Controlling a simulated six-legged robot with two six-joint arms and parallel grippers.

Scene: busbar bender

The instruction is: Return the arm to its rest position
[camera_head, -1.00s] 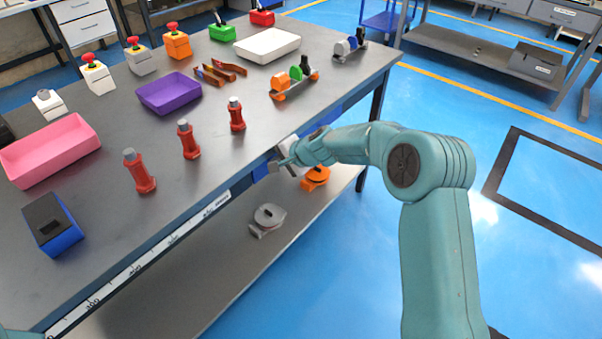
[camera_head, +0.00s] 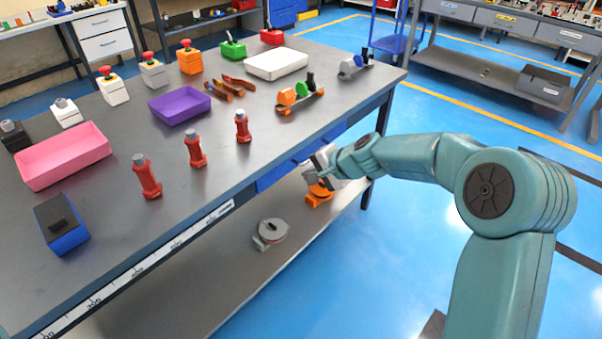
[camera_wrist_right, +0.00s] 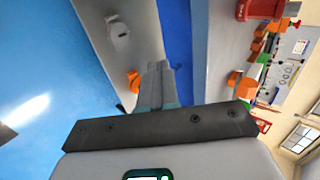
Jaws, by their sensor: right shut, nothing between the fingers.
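My right arm (camera_head: 410,157) comes in from the right in the head view. Its gripper (camera_head: 312,175) is off the front edge of the workbench, beside the blue drawer front (camera_head: 285,165) and above the lower shelf. In the right wrist view my right gripper (camera_wrist_right: 158,70) is shut with nothing between its fingers. The orange item (camera_head: 319,193) on the lower shelf is partly hidden behind the gripper. A grey item (camera_head: 271,233) lies on the same shelf. My left gripper is not in view.
The bench top (camera_head: 120,235) holds several red cylinders (camera_head: 196,148), a pink tray (camera_head: 62,158), a purple tray (camera_head: 180,104), a white tray (camera_head: 276,64) and a blue box (camera_head: 61,223). Open blue floor (camera_head: 400,260) lies to the right of the bench.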

